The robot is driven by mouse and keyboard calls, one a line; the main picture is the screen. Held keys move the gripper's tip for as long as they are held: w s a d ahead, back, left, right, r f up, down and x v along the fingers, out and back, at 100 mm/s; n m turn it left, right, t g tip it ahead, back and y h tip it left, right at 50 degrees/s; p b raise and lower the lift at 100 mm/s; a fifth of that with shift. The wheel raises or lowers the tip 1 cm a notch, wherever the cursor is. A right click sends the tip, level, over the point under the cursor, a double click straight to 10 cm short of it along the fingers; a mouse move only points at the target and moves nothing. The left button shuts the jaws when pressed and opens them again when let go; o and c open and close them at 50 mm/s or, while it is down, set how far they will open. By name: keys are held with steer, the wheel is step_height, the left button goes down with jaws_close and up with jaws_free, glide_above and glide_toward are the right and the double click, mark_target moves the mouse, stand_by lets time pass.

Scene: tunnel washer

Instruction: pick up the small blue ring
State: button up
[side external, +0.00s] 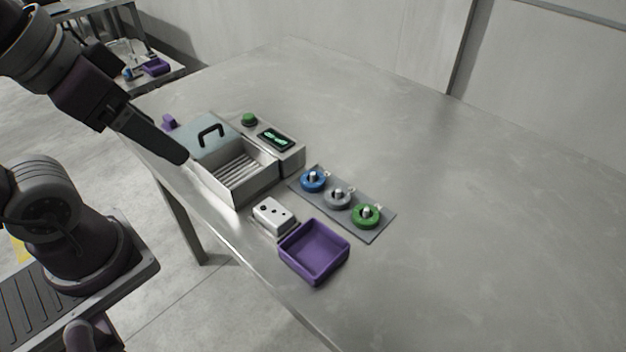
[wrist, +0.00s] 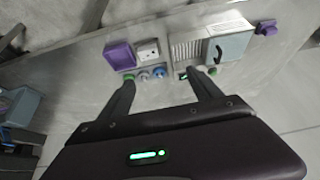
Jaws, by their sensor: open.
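The small blue ring (side external: 312,180) sits around a post at the upper left end of a grey plate (side external: 372,233). A grey ring (side external: 337,198) and a green ring (side external: 366,216) sit around posts beside it. In the wrist view the blue ring (wrist: 159,72) is small, between the fingers and farther off. My gripper (side external: 184,157) is above the left side of the washer, well left of the blue ring. In the wrist view my gripper (wrist: 163,83) has its two fingers spread apart with nothing between them.
The washer tray (side external: 262,190) has a raised lid (side external: 213,140) with a black handle. A control box with a display (side external: 276,138) stands behind it. A white block with holes (side external: 273,216) and a purple bin (side external: 314,250) stand in front. The table's right side is clear.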

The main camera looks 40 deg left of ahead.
steer(key=w+d+n+g, duration=0.15)
steer(key=w+n, duration=0.35)
steer(key=w, duration=0.5)
steer(key=n+g, duration=0.4)
steer(key=n, duration=0.6)
glide_above(313, 173)
step_height(313, 173, down, 16)
steer(key=shift+n, duration=0.4)
step_height(313, 173, down, 8)
steer(key=shift+f, duration=0.1)
steer(key=c, duration=1.4)
